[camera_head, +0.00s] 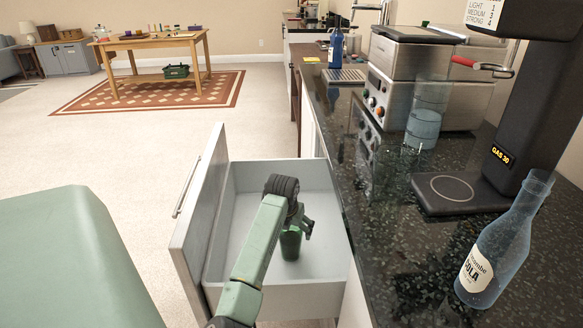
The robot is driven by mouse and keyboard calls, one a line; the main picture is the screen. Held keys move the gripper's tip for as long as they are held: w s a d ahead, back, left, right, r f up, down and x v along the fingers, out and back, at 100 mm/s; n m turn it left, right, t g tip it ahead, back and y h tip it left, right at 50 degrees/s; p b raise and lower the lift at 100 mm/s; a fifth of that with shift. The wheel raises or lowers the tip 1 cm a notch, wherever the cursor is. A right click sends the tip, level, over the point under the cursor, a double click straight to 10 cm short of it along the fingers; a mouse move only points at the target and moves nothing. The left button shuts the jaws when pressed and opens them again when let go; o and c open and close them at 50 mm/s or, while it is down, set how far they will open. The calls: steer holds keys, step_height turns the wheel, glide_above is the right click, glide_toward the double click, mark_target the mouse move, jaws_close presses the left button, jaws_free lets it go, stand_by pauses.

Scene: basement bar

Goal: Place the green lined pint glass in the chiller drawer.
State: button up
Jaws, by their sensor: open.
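A green glass (290,244) stands upright in the pulled-out chiller drawer (238,190), and appears to rest on its floor. Its lines are too small to make out. My gripper (306,227) is inside the drawer's outline, at the upper right of the glass and very close to it. It is open; whether a finger touches the glass cannot be told. My arm and wrist hide part of the drawer and the left side of the glass's top.
The drawer's front panel (198,222) stands at the left, the dark counter (400,225) at the right. On the counter are a cola bottle (505,245), a black coffee grinder (540,110), a clear blue-tinted container (425,120) and a steel machine (400,75). Open floor lies beyond.

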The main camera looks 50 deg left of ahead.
mark_target(288, 248)
steer(key=b+v, duration=0.1)
steer(key=v, duration=1.1)
steer(key=shift+b, duration=0.4)
steer(key=shift+f, duration=0.1)
